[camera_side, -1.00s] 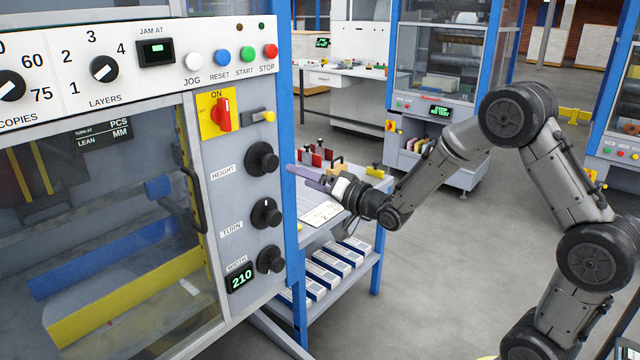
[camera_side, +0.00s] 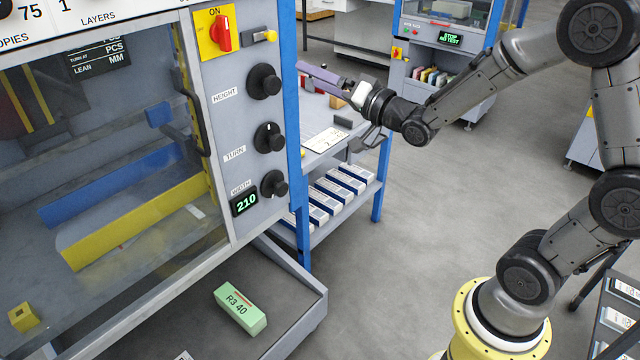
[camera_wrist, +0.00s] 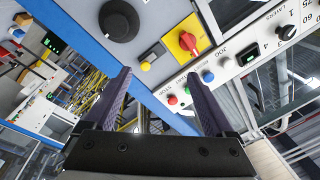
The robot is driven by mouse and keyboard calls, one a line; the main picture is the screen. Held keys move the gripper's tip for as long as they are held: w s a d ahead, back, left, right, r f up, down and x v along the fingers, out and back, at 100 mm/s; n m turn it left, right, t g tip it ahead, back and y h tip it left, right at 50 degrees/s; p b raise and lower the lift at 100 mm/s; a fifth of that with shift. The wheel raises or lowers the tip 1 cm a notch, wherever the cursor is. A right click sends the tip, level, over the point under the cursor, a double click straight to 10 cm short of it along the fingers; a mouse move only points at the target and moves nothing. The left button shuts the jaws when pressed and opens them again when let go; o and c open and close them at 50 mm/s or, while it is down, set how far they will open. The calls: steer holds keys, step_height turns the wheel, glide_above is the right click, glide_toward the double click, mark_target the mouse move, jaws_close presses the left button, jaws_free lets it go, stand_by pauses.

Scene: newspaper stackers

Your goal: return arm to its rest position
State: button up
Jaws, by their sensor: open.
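My gripper (camera_side: 322,78) is in the upper middle of the side view, to the right of the stacker's knob panel and above the small side table. Its purple-grey fingers point left toward the panel's blue edge post. In the wrist view my gripper (camera_wrist: 160,95) shows two fingers spread apart with nothing between them. The blue post and part of the control panel (camera_wrist: 185,45) lie beyond the fingers. From these views I cannot tell the exact gap between the fingertips and the post.
Black knobs (camera_side: 265,82) and a red switch (camera_side: 221,33) stand out from the panel. The side table (camera_side: 318,160) holds a paper sheet, with white bundles (camera_side: 330,195) on its lower shelf. A green block (camera_side: 240,308) lies in the grey tray (camera_side: 300,300). Open floor (camera_side: 440,210) lies right.

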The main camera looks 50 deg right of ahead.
steer(key=s+a+r+n+g+h, duration=0.1)
steer(key=s+a+r+n+g, duration=0.15)
steer(key=s+r, duration=0.55)
steer(key=s+a+f+n+g, duration=0.1)
steer(key=s+f+n+g, duration=0.2)
steer(key=s+f+g, duration=0.6)
steer(key=s+a+f+n+g, duration=0.1)
steer(key=s+f+n+g, duration=0.15)
steer(key=s+f, duration=0.75)
steer(key=w+d+r+n+t, duration=0.1)
steer(key=w+d+r+t, duration=0.1)
steer(key=w+r+t, duration=1.4)
steer(key=m+g, duration=0.1)
steer(key=g, duration=0.2)
glide_toward(275, 87)
steer(key=w, duration=0.8)
steer(key=shift+w+r, duration=0.1)
steer(key=shift+w, duration=0.15)
